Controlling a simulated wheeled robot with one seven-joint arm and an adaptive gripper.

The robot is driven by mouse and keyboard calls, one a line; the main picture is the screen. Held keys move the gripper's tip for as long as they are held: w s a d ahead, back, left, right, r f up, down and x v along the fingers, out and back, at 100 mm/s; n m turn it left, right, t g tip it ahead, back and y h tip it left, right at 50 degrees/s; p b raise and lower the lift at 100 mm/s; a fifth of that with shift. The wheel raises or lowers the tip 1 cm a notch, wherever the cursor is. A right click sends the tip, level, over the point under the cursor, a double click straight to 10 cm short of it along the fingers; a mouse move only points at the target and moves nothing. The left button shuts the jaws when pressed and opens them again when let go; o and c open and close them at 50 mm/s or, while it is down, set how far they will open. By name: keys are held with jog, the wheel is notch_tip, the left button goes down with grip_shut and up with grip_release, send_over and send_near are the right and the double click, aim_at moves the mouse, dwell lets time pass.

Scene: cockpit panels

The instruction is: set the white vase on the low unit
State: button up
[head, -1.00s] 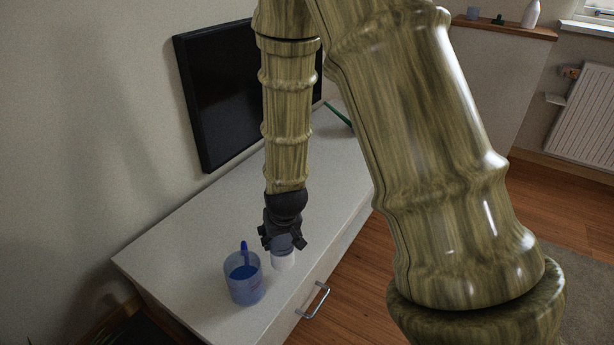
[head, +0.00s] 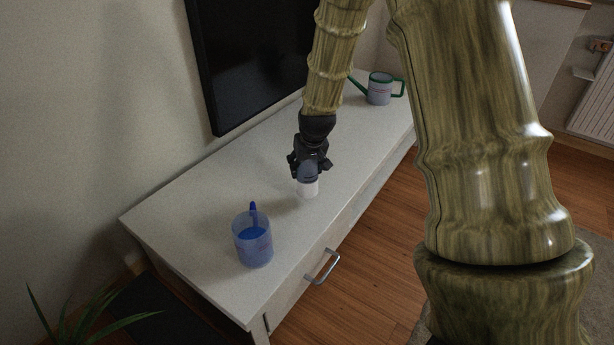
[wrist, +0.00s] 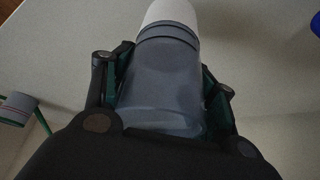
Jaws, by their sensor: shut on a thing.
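The low unit (head: 195,225) is a long pale cabinet along the wall with a drawer handle in front. My gripper (head: 309,170) is above the middle of its top, pointing down. It is shut on a grey-blue container with a white lower end (head: 308,190). In the wrist view the fingers of my gripper (wrist: 166,95) press on both sides of its smooth grey body (wrist: 160,85), and the white end points away from me. I cannot tell whether that end touches the unit. No thing that is plainly a white vase shows now.
A translucent blue cup (head: 252,242) with a blue stick in it stands near the unit's front left end. A grey and green watering can (head: 380,89) stands at the far end. A black screen (head: 250,65) is behind. The top between them is clear.

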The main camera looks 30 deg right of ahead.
jog(key=shift+w+d, duration=0.35)
notch_tip(320, 180, down, 4)
jog(key=b, duration=0.3)
jog(key=shift+r, duration=0.3)
jog(key=o, duration=1.2)
jog(key=shift+o, duration=0.2)
jog(key=p+v, duration=0.5)
jog(key=v, duration=0.7)
